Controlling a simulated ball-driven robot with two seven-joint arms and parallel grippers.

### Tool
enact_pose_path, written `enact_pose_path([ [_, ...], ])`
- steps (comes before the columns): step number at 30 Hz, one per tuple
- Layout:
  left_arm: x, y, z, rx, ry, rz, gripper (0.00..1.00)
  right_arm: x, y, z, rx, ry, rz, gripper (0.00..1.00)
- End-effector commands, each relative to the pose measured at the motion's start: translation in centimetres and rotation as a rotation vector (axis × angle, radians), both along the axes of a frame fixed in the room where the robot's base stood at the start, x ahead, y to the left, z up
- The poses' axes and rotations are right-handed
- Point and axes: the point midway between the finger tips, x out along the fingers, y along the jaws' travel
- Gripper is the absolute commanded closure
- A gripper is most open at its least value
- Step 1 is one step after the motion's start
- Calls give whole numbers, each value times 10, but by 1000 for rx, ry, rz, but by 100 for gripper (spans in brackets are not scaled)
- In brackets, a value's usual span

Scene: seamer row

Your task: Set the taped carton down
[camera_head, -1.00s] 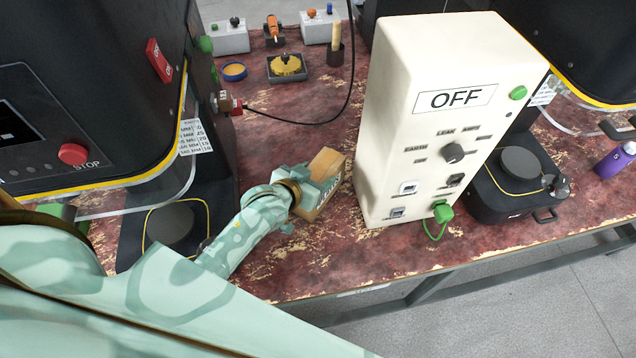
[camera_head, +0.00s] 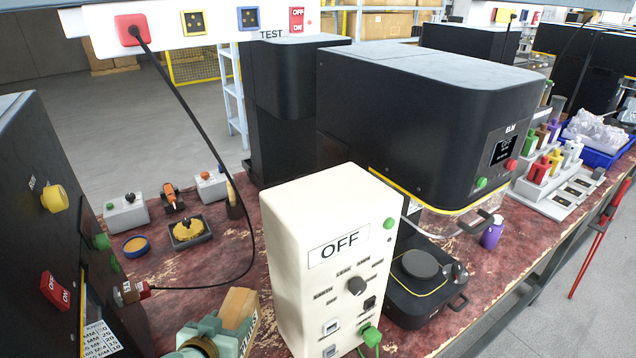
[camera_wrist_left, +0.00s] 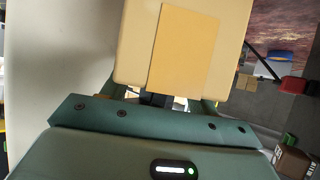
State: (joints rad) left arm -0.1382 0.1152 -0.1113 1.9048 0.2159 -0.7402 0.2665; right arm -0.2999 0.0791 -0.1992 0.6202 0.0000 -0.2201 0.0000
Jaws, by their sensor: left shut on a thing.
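The taped carton (camera_head: 243,322) is a small tan box with a broad strip of orange-tan tape across its top. It sits low in the head view, just left of the tall cream box marked OFF (camera_head: 322,210). My left gripper (camera_head: 222,335) is shut on it, and its lower part is cut off by the frame edge. In the left wrist view the carton (camera_wrist_left: 130,45) fills the top middle, directly in front of my gripper (camera_wrist_left: 160,100). Whether the carton touches the table cannot be told. My right gripper is not in view.
The worn red table (camera_head: 190,285) has bare room left of the carton. A black cable (camera_head: 248,215) runs down to a plug (camera_head: 135,291) on the left machine. A yellow-sponge tray (camera_head: 188,232) stands behind. A black seamer (camera_head: 430,120) stands beyond the cream box.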

Motion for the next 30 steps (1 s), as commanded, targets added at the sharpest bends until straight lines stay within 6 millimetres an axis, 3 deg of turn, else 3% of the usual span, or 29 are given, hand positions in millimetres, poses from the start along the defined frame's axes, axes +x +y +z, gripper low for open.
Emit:
enact_pose_path([
  [9, -22, -6, 118, -6, -22, 91, 100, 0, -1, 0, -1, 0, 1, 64],
  [15, -31, -9, 171, -9, -19, 107, 100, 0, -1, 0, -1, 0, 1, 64],
  [21, -30, -14, 191, -7, -13, 99, 100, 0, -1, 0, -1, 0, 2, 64],
  [30, -29, -14, 191, -2, -10, 98, 100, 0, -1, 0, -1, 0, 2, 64],
])
